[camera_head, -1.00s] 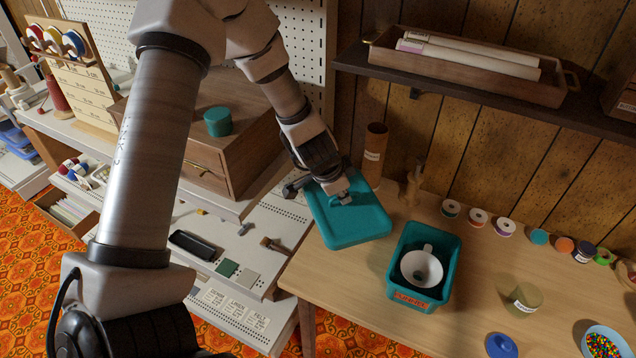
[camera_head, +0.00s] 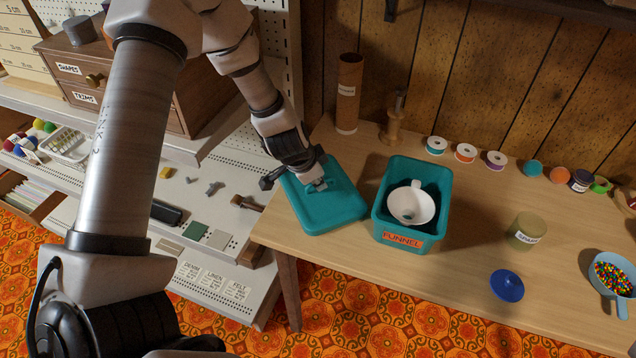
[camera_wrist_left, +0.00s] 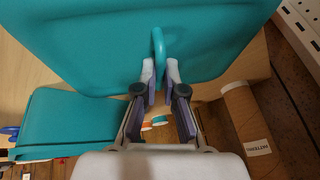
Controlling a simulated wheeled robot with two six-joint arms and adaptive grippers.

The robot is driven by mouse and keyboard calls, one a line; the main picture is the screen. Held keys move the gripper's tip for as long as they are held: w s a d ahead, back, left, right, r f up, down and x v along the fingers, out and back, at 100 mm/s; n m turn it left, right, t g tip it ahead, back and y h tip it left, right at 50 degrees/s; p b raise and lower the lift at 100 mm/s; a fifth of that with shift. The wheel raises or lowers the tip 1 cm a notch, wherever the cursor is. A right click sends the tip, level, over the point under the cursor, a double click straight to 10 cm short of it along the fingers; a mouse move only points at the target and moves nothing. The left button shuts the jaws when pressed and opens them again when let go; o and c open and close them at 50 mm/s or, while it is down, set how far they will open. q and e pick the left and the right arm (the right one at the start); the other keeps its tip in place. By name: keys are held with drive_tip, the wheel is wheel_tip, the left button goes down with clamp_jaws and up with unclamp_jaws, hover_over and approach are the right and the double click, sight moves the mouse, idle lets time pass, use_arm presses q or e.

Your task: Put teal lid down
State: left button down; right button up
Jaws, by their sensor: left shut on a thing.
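The teal lid (camera_head: 330,207) is a rounded square panel at the left end of the wooden table, left of the teal bin. My left gripper (camera_head: 318,184) is above it, shut on its handle. In the left wrist view the lid (camera_wrist_left: 90,40) fills the top, and its loop handle (camera_wrist_left: 158,50) is between the fingertips (camera_wrist_left: 160,78). I cannot tell whether the lid touches the table. The teal bin (camera_head: 383,218), labelled FUNNEL, stands open with a white funnel (camera_head: 412,205) inside. My right gripper is out of view.
A brown tube (camera_head: 348,95) and a wooden stand (camera_head: 394,122) are behind the lid and bin. Several spools and small jars line the back. A blue lid (camera_head: 507,285), a labelled jar (camera_head: 524,232) and a bead bowl (camera_head: 612,300) are to the right. Shelves stand at left.

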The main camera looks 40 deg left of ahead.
use_arm(q)
drive_tip(key=shift+f, duration=0.1)
drive_tip(key=c, duration=1.3)
unclamp_jaws()
drive_tip(key=shift+r, duration=0.25)
drive_tip(key=p+v, duration=0.8)
drive_tip(key=v, duration=0.4)
drive_tip(key=shift+f+p, duration=0.1)
drive_tip(key=shift+p, duration=0.25)
